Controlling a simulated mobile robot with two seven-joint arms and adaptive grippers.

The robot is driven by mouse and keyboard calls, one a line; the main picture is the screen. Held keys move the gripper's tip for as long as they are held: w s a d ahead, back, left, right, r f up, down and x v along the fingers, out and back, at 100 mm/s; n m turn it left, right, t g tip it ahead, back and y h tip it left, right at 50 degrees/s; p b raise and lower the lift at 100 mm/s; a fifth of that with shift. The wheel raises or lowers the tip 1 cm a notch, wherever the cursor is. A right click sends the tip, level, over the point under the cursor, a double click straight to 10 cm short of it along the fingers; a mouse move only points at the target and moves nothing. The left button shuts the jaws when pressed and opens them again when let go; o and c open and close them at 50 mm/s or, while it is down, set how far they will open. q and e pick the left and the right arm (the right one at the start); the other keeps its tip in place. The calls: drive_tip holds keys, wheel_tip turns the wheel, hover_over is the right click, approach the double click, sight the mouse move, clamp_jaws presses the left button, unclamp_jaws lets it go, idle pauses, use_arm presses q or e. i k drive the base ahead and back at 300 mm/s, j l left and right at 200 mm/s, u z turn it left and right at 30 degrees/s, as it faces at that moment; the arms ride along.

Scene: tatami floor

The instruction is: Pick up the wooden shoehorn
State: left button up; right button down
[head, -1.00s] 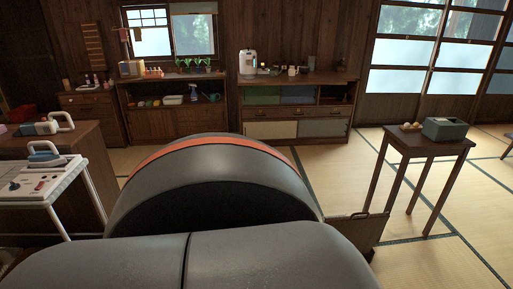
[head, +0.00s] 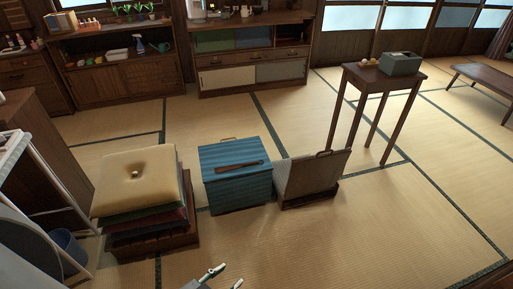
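The wooden shoehorn (head: 240,165) is a dark, slim brown piece lying flat across the top of a blue ribbed box (head: 236,190) in the middle of the head view. My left gripper (head: 225,277) shows at the bottom edge, below and apart from the box. Its two fingertips are spread, with nothing between them; the rest of it is cut off by the frame. My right gripper is not in view.
A stack of cushions (head: 137,182) stands left of the box. A slanted wooden stand (head: 312,176) stands close on its right. A tall table (head: 385,78) is behind right, and shelves (head: 250,60) line the back. Tatami in front is mostly clear.

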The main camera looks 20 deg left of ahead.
sight(221, 168)
drive_tip(key=u, duration=0.85)
drive_tip(key=i+l+u, duration=0.65)
drive_tip(key=i+l, duration=0.2)
drive_tip(key=i+l+u, duration=0.15)
drive_tip(key=l+u, duration=0.15)
drive_tip(key=l, duration=0.15)
drive_tip(key=i+l+u, duration=0.1)
drive_tip(key=l+u, duration=0.2)
drive_tip(key=l, duration=0.2)
drive_tip(key=l+u, duration=0.3)
drive_tip(key=l, duration=0.15)
drive_tip(key=k+l+u, duration=0.1)
drive_tip(key=l+u, duration=0.15)
drive_tip(key=l, duration=0.2)
drive_tip(key=k+l+u, duration=0.15)
drive_tip(key=l, duration=0.25)
drive_tip(key=k+l+u, duration=0.1)
drive_tip(key=l, duration=0.25)
drive_tip(key=k, duration=0.1)
